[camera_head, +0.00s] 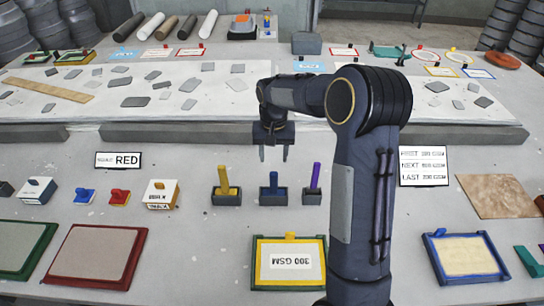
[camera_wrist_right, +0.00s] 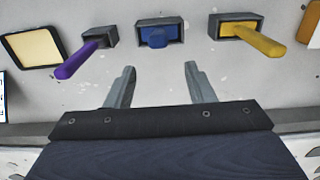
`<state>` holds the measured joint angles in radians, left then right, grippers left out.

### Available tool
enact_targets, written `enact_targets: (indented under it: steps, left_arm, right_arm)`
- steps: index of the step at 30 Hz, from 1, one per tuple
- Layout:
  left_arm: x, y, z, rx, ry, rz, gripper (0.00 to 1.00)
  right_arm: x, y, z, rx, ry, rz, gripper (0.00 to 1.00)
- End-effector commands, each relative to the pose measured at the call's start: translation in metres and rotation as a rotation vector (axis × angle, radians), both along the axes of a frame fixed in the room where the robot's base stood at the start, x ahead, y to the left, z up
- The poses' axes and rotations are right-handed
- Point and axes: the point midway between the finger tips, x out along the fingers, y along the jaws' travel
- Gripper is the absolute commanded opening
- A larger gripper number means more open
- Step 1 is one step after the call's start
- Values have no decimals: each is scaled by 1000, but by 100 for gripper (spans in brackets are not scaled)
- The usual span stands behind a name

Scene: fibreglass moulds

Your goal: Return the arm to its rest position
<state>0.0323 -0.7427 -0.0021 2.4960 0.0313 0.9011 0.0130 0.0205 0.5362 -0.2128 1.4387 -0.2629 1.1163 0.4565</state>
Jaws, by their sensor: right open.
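My right arm (camera_head: 352,150) rises from the bottom of the head view and bends left over the table. Its gripper (camera_head: 273,152) points down, with a gap between its fingers, and hangs above and beyond the blue-handled tool (camera_head: 273,185) in its dark holder. In the right wrist view the gripper (camera_wrist_right: 160,85) is open, with nothing between the fingers. The blue tool (camera_wrist_right: 157,37) shows beyond the fingertips, apart from them. My left gripper is not in view.
A yellow-handled tool (camera_head: 223,180) and a purple-handled tool (camera_head: 314,178) stand in holders either side. A yellow-framed "300 GSM" panel (camera_head: 290,262) lies in front. A grey raised edge (camera_head: 190,133) crosses behind. Red (camera_head: 98,255) and blue (camera_head: 464,256) framed panels lie nearer the front.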

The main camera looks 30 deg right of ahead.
Motion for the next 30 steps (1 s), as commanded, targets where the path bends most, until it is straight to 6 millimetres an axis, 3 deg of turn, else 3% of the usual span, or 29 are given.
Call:
enact_targets:
  steps: [11, 16, 20, 24, 30]
  left_arm:
    - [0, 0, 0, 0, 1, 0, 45]
    - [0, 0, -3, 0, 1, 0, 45]
    - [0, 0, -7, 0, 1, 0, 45]
    - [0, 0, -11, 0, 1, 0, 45]
    - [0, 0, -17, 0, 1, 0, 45]
  right_arm:
    - [-1, 0, 0, 1, -1, 0, 49]
    - [-21, 5, 22, 43, -47, 21, 49]
    - [-65, 21, 54, 113, -133, 74, 49]
    - [-124, 45, 80, 181, -246, 153, 49]
    - [-207, 84, 87, 229, -407, 272, 49]
